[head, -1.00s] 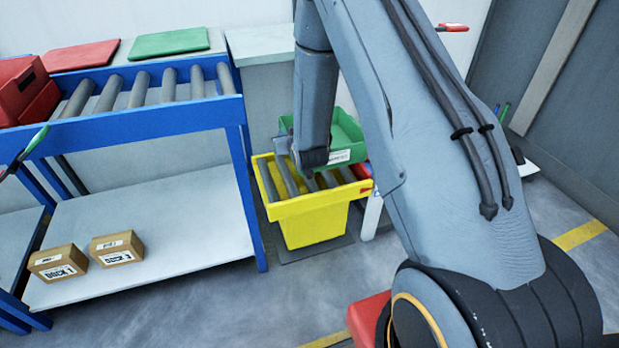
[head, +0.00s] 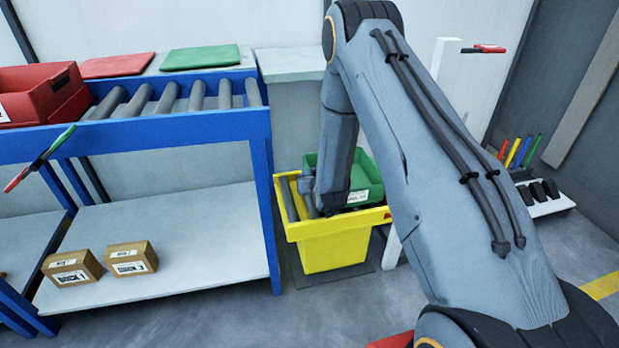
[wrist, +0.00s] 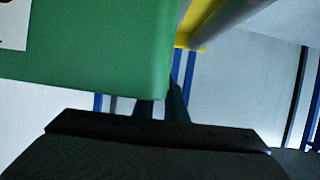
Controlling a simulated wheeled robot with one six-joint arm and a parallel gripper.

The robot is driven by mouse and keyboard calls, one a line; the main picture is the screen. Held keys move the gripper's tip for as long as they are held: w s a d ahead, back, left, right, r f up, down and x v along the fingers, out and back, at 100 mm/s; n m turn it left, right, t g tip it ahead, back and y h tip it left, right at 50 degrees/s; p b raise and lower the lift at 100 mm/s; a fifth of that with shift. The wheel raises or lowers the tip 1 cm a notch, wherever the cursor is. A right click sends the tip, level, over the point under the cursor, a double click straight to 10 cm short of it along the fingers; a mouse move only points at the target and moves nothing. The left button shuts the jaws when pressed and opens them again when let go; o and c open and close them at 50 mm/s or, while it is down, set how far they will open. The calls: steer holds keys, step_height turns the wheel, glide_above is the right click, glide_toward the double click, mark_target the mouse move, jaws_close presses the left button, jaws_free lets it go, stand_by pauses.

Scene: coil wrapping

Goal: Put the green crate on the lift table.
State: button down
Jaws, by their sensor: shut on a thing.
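The green crate (head: 367,177) is open-topped with a white label and sits over the right part of the yellow lift table (head: 335,237), just above or on its rollers. I cannot tell whether it touches them. My gripper (wrist: 160,108) is shut on the green crate, whose side fills the upper left of the wrist view (wrist: 90,50). In the head view my forearm hides the gripper and part of the crate. A bit of the yellow lift table (wrist: 197,35) shows past the crate in the wrist view.
A blue roller rack (head: 190,125) stands at left with red crates (head: 45,95), a red lid (head: 118,66) and a green lid (head: 200,58). Two cardboard boxes (head: 130,259) lie on its lower shelf. A white stand with coloured tools (head: 545,200) is at right.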

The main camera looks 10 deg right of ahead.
steer(key=shift+f, duration=0.55)
steer(key=c, duration=1.8)
jaws_free()
